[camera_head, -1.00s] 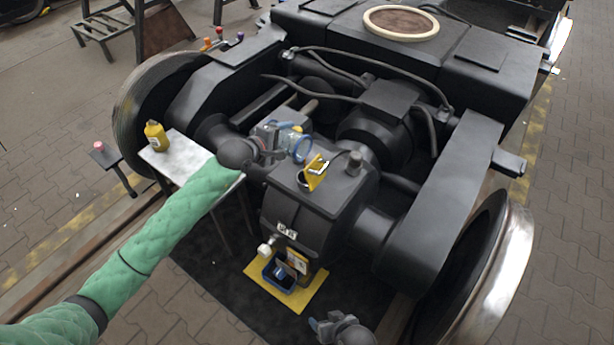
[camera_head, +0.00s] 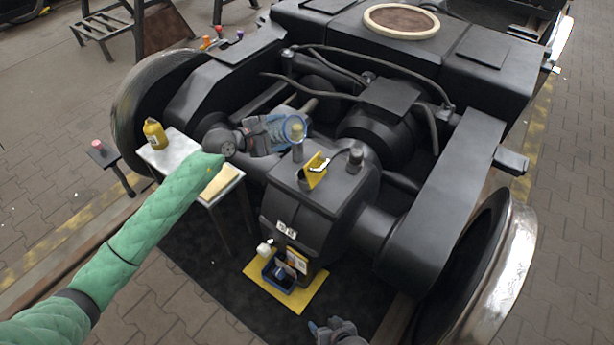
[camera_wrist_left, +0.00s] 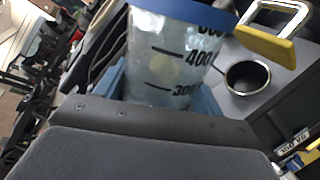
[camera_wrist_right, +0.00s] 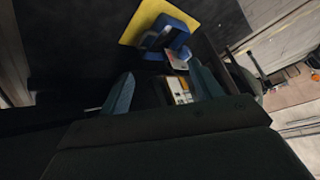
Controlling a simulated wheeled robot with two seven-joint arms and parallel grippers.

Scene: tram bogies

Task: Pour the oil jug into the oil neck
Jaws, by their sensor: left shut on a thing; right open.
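The oil jug (camera_head: 293,127) is clear with a blue rim and printed level marks. My left gripper (camera_head: 272,132) is shut on the jug and holds it above the dark gearbox housing. The jug's body (camera_wrist_left: 170,65) fills the middle of the left wrist view, and a yellowish patch shows through its wall. The oil neck (camera_wrist_left: 247,77), a round dark opening with a metal rim, lies to the right of the jug there, apart from it. A greyish column shows below the jug in the head view; I cannot tell what it is. My right gripper (camera_head: 334,330) is open and empty.
A yellow piece with a metal loop (camera_head: 315,170) stands beside the neck. A small table (camera_head: 176,157) at left holds a yellow bottle (camera_head: 155,133) and a yellow cloth (camera_head: 220,182). A blue tray (camera_head: 279,280) sits on a yellow mat (camera_head: 302,299) below the housing.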

